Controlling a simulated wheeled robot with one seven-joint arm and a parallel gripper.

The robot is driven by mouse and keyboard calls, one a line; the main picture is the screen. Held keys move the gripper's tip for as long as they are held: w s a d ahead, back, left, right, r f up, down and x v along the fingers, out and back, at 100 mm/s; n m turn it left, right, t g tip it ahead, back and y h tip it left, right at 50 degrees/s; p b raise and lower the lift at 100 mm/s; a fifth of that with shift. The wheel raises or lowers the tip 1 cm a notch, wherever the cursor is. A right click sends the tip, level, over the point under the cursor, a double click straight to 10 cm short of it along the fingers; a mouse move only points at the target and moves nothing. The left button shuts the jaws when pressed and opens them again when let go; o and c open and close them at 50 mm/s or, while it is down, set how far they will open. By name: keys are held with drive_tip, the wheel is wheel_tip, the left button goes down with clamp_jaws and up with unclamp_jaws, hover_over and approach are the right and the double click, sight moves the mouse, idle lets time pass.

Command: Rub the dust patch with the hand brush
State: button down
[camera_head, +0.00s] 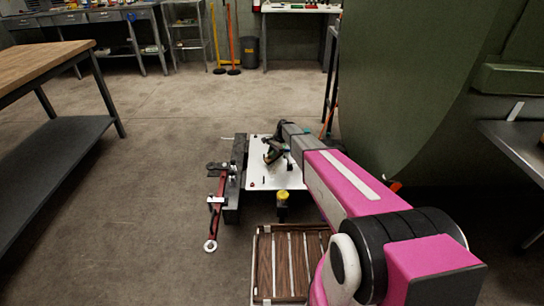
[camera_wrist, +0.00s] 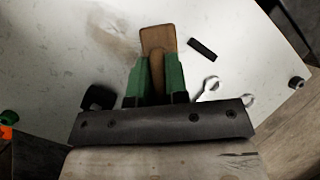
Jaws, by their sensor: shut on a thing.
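The hand brush (camera_wrist: 158,40) shows as a brown wooden piece in the wrist view. My gripper (camera_wrist: 157,78), with green fingers, is shut on it over a white panel (camera_wrist: 240,35). I cannot see its bristles or tell whether it touches the panel. A faint brownish smudge, seemingly the dust patch (camera_wrist: 112,40), lies on the panel just left of the brush. In the head view, my gripper (camera_head: 274,152) is low over the white panel (camera_head: 262,180), and the brush is too small to make out clearly.
A dark block (camera_wrist: 203,48) and a wrench (camera_wrist: 209,88) lie right of the brush. A slatted wooden crate (camera_head: 290,268) stands nearer me. A red tool (camera_head: 214,220) is at the panel's left. A green curved skin (camera_head: 400,90) rises at right; open floor lies left.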

drive_tip(key=shift+w+f, duration=0.1)
drive_tip(key=shift+w, duration=2.1)
drive_tip(key=shift+s+d, duration=0.1)
drive_tip(key=shift+d, duration=0.7)
drive_tip(key=shift+s, duration=5.2)
drive_tip(key=shift+s, duration=3.25)
drive_tip(key=shift+w, duration=0.1)
drive_tip(key=shift+w+f, duration=0.2)
drive_tip(key=shift+w, duration=1.5)
drive_tip(key=shift+w+r, duration=0.15)
drive_tip(key=shift+w, duration=1.6)
drive_tip(key=shift+w+f, duration=0.2)
drive_tip(key=shift+w, duration=4.75)
